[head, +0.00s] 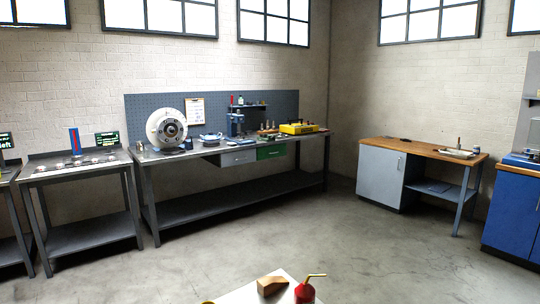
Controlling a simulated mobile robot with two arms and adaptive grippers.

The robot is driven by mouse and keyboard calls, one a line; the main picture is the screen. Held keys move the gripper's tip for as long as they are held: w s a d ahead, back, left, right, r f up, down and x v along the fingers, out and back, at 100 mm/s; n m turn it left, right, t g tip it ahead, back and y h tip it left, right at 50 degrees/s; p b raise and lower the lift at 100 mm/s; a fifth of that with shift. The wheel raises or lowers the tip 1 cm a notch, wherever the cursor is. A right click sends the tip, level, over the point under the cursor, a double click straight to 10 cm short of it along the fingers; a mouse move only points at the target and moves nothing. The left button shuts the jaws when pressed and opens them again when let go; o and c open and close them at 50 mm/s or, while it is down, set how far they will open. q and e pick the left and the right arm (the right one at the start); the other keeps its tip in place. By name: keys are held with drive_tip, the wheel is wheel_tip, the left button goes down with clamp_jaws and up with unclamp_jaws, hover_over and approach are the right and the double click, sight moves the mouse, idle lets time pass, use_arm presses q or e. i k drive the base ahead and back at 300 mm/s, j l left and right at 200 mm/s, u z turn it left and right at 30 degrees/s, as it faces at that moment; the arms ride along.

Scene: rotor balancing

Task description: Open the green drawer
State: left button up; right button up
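The green drawer (271,153) hangs under the top of the long workbench against the back wall, in the middle of the head view. Its front looks flush and closed, with a small light mark, perhaps a handle, too small to make out. A grey drawer (238,158) sits directly to its left. The bench is some way off across the floor.
The workbench (190,157) carries a round rotor machine (167,129) and a yellow case (299,128). Open concrete floor (290,225) lies between. A wooden-topped desk (420,150) stands right.

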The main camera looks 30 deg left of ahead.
sight(272, 151)
drive_tip(key=i+l+z, duration=0.2)
drive_tip(key=l, duration=0.25)
drive_tip(key=i+l+z, duration=0.25)
drive_tip(key=i+l, duration=0.3)
drive_tip(key=i, duration=0.15)
drive_tip(key=i+l, duration=0.25)
drive_tip(key=i, duration=0.25)
drive_tip(key=i+l, duration=0.3)
drive_tip(key=i, duration=0.15)
drive_tip(key=i+l, duration=0.25)
drive_tip(key=i, duration=0.25)
drive_tip(key=i+j+u, duration=0.2)
drive_tip(key=u, duration=0.2)
drive_tip(key=i+j+u, duration=0.1)
drive_tip(key=i+u, duration=0.5)
drive_tip(key=u, duration=0.25)
drive_tip(key=i+u, duration=0.3)
drive_tip(key=u, duration=0.15)
drive_tip(key=i+l+u, duration=0.2)
drive_tip(key=u, duration=0.2)
drive_tip(key=i+j+u, duration=0.25)
drive_tip(key=i, duration=0.7)
drive_tip(key=i+l+u, duration=0.15)
drive_tip(key=i+u, duration=0.15)
drive_tip(key=i, duration=2.6)
drive_tip(key=l+z, duration=0.05)
